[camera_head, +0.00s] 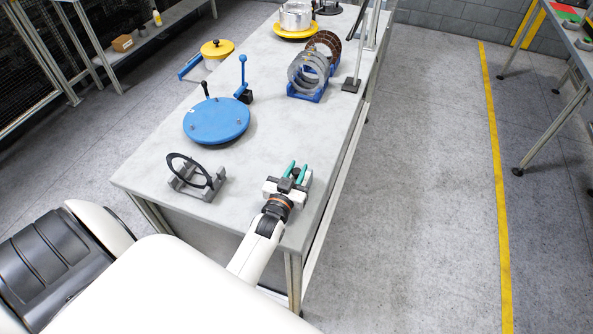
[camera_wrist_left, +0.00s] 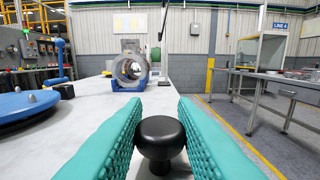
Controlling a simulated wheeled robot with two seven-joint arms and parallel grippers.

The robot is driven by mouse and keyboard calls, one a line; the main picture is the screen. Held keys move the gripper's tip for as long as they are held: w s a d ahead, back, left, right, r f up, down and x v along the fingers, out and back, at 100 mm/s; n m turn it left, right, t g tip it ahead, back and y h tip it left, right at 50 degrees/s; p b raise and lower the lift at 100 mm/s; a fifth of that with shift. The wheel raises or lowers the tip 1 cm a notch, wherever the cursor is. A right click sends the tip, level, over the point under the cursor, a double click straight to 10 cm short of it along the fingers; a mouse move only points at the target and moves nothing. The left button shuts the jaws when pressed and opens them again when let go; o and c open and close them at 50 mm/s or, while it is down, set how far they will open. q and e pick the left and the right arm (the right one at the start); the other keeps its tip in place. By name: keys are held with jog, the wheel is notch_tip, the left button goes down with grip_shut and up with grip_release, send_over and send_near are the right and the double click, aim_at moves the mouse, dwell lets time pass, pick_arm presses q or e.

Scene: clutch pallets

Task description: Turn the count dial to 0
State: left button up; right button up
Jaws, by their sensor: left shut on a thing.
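The count dial's black round knob (camera_wrist_left: 161,138) stands upright between the two teal fingers in the left wrist view. In the head view, my left gripper (camera_head: 296,172) is at the near right corner of the long grey table, and only a small dark part of the knob shows between its fingers. My left gripper is shut on the knob. No pointer or numbers can be read in either view, so the dial's setting cannot be told. My right gripper is not in view.
On the grey table (camera_head: 262,95) stand a blue round plate (camera_head: 216,121) with levers, a dark ring on a grey stand (camera_head: 190,172), and several discs in a blue rack (camera_head: 308,93). A yellow plate (camera_head: 297,31) is farther back. The tabletop around the gripper is mostly clear.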

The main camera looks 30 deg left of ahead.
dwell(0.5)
pick_arm(q)
jog(key=o, duration=1)
jog(key=b+v, duration=0.2)
jog(key=v, duration=0.8)
jog(key=shift+s+d, duration=0.2)
jog(key=shift+s, duration=0.15)
jog(key=shift+s+d+b, duration=0.15)
jog(key=shift+s+b, duration=0.15)
jog(key=shift+s, duration=0.25)
